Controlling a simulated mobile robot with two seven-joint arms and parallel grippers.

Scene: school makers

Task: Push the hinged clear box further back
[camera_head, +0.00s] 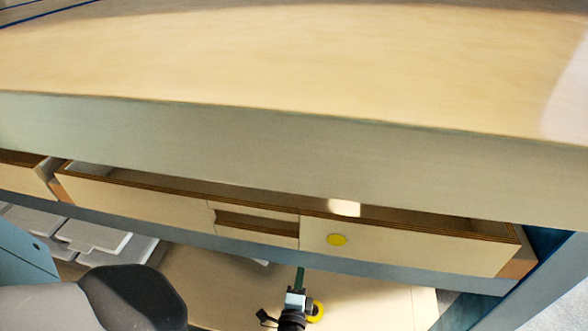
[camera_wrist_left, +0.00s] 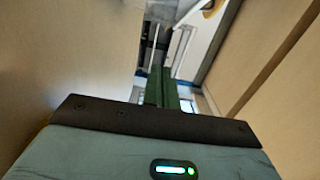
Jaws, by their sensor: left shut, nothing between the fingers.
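I cannot clearly make out the hinged clear box in either view. My left gripper (camera_head: 300,277) is low in the head view, below the drawer fronts, with its green fingertips pointing away from me. In the left wrist view its two green fingers (camera_wrist_left: 161,88) lie side by side, shut with nothing between them. Beyond the fingertips are dark and pale shapes, too blurred to name. My right gripper is not in view.
A wooden tabletop (camera_head: 300,60) fills the upper head view. Pale grey containers (camera_head: 88,236) sit at lower left. Wooden panels flank the gripper in the wrist view.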

